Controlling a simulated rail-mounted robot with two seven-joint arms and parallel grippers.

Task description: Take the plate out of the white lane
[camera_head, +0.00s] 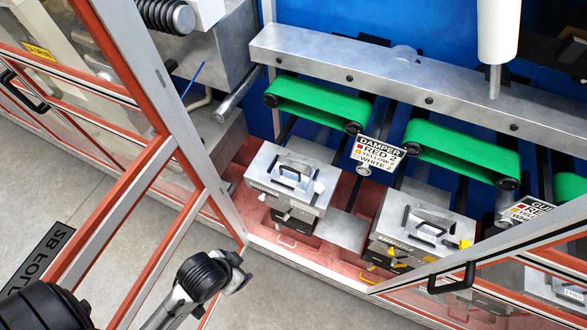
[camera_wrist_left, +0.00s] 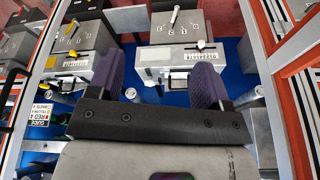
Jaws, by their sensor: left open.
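A grey box unit (camera_head: 283,192) with a white knob (camera_head: 319,187) and a handle on top sits on the red tray, left of centre in the head view. A similar unit (camera_head: 405,232) with yellow knobs stands to its right. I cannot tell which part is the plate. My left gripper (camera_head: 235,272) is in front of the frame, left of and below the white-knobbed unit, apart from it. My right gripper is not in view.
Green belts (camera_head: 317,102) hang under a grey beam (camera_head: 350,66) behind the units. A "DAMPER" sign (camera_head: 378,151) hangs between them. An orange-and-grey framed door (camera_head: 165,140) stands open at left; another frame (camera_head: 500,265) crosses the lower right. Floor is clear at bottom centre.

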